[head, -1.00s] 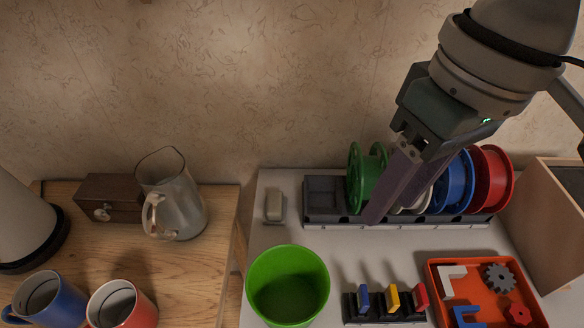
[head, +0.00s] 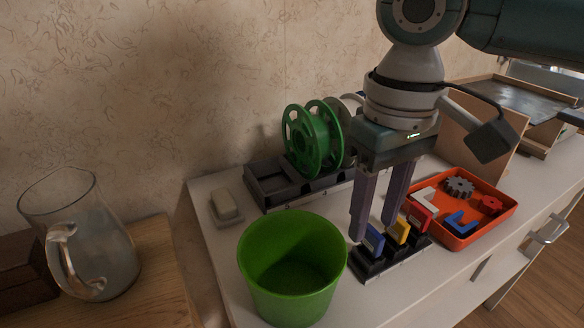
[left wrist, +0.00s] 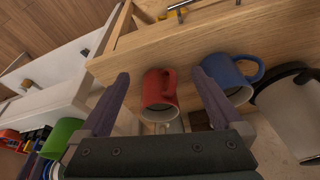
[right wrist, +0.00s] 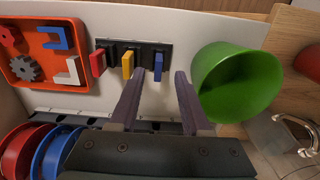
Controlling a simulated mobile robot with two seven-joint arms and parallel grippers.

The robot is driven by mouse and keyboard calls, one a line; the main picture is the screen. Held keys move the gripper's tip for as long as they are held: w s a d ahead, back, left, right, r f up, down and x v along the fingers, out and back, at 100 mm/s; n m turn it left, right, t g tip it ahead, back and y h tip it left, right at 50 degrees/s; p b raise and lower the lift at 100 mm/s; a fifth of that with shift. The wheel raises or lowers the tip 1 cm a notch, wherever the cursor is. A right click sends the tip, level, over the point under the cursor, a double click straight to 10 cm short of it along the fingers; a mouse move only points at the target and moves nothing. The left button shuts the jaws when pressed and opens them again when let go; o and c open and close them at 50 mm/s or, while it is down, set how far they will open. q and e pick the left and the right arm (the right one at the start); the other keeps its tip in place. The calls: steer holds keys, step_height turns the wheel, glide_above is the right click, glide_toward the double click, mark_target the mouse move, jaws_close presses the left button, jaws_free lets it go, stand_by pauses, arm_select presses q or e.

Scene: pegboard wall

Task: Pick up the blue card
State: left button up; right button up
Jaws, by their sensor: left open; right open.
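The blue card (head: 374,239) stands upright in the left slot of a black card holder (head: 390,262) on the white table, beside a yellow card (head: 401,229) and a red card (head: 419,216). My right gripper (head: 372,230) is open, pointing down over the holder close to the blue card. In the right wrist view the blue card (right wrist: 158,66) shows beyond and between the open fingertips (right wrist: 166,82), apart from them. My left gripper (left wrist: 159,82) is open and empty, facing a red mug (left wrist: 159,90) on the wooden table.
A green bin (head: 292,270) stands just left of the card holder. An orange tray (head: 465,236) with gears and brackets is to the right. A spool rack (head: 268,190) with a green spool (head: 313,140) is behind. A blue mug (left wrist: 228,78) is near my left gripper.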

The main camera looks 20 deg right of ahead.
mark_target(375, 232)
step_height(375, 232, down, 4)
steer(key=shift+s+d+r+b, duration=0.1)
steer(key=shift+d+b, duration=0.05)
steer(key=shift+b, duration=0.3)
jaws_close()
